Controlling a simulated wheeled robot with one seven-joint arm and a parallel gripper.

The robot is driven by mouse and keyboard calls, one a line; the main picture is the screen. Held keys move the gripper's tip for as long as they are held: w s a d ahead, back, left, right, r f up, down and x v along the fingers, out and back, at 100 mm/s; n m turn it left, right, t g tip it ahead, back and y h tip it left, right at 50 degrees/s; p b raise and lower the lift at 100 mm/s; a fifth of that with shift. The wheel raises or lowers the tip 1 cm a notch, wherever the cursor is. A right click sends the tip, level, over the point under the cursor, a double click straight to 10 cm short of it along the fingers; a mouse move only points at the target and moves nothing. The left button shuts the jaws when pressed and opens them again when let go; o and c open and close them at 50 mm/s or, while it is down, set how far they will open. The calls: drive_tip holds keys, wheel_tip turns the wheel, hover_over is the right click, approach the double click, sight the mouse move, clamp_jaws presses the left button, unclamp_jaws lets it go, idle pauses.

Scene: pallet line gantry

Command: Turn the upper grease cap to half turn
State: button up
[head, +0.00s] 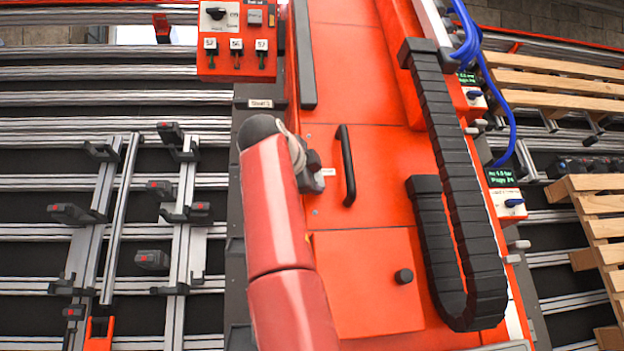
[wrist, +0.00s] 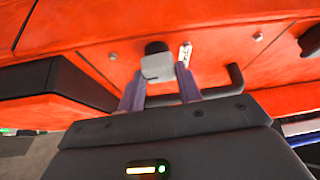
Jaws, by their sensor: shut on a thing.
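The upper grease cap (wrist: 156,48) shows in the wrist view as a dark knob with a light grey block-like face, on the orange panel. My gripper (wrist: 160,70) is shut on it, with one purple-grey finger on each side. In the head view my arm hides the cap, and my gripper (head: 314,174) is partly hidden too, close against the orange panel (head: 360,260). A second round black cap (head: 403,276) stands lower right on the panel. How far the upper cap is turned cannot be told.
A black bar handle (head: 347,166) stands just right of my gripper; it also shows in the wrist view (wrist: 236,78). A black cable chain (head: 455,200) runs down the panel's right side. A switch box (head: 238,40) is at upper left, wooden pallets (head: 560,80) at right.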

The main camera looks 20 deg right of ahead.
drive_tip(key=o, duration=1)
drive_tip(key=shift+f, duration=0.15)
drive_tip(key=shift+s, duration=0.1)
drive_tip(key=v, duration=0.7)
drive_tip(key=shift+s+a+r, duration=0.15)
drive_tip(key=shift+a+r, duration=0.05)
drive_tip(key=shift+a, duration=0.05)
